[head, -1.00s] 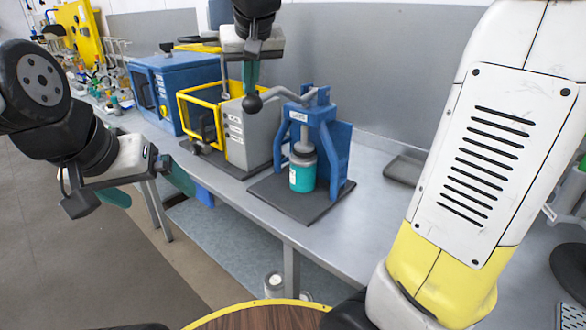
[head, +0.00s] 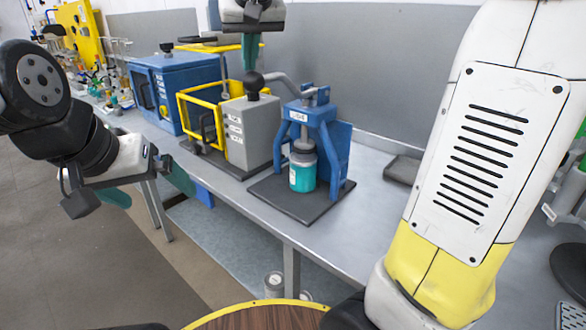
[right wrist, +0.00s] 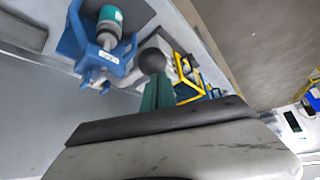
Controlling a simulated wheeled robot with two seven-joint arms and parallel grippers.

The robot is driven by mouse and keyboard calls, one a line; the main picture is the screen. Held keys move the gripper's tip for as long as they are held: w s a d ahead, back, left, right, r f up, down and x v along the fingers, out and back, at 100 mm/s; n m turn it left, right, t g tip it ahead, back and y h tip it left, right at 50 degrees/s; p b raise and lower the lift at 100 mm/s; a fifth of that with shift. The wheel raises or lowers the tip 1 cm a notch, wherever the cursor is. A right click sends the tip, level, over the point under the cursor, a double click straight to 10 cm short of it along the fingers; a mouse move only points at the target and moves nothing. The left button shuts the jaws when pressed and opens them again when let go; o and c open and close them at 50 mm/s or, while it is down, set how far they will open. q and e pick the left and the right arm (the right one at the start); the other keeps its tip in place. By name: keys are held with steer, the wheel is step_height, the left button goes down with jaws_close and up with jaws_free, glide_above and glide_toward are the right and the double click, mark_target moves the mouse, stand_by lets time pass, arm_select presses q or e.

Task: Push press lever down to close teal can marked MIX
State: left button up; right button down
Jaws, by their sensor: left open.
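The blue press (head: 327,122) stands on a dark base plate, and its grey lever ends in a black ball knob (head: 253,82). The lever slants up to the left. The teal can (head: 302,178) stands upright inside the press under the plunger; its marking is too small to read. My right gripper (head: 250,66) points down just above the knob, its teal fingers together. In the right wrist view the knob (right wrist: 152,60) is at the fingertips; touching or not is unclear. My left gripper (head: 150,192) is open and empty, left of the table.
A grey machine with a yellow frame (head: 240,138) stands close left of the press, with a blue box machine (head: 168,85) beyond it. A dark flat tray (head: 402,170) lies to the right. The table front (head: 320,222) is clear.

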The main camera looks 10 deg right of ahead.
steer(key=shift+w+d+r, duration=0.1)
steer(key=shift+d+r, duration=0.05)
steer(key=shift+r, duration=0.8)
steer(key=shift+w+d+r, duration=0.15)
steer(key=shift+d+r, duration=0.05)
steer(key=shift+r, duration=0.45)
steer(key=shift+w+d+r, duration=0.15)
steer(key=shift+w+r, duration=0.05)
steer(key=shift+r, duration=0.5)
steer(key=shift+w+d+r, duration=0.15)
steer(key=shift+d+r, duration=0.05)
steer(key=shift+r, duration=0.45)
step_height(320, 180, up, 7)
steer(key=s+d+f, duration=0.3)
steer(key=s+f, duration=0.4)
steer(key=f, duration=0.3)
steer(key=s+d+f, duration=0.2)
steer(key=s+f, duration=0.5)
steer(key=f, duration=0.2)
steer(key=s+d+f+m+y, duration=0.1)
steer(key=s+d+f, duration=0.2)
steer(key=s+f, duration=0.5)
step_height(320, 180, down, 3)
steer(key=shift+d+r+g, duration=0.15)
steer(key=shift+d+g, duration=0.15)
steer(key=shift+d, duration=0.05)
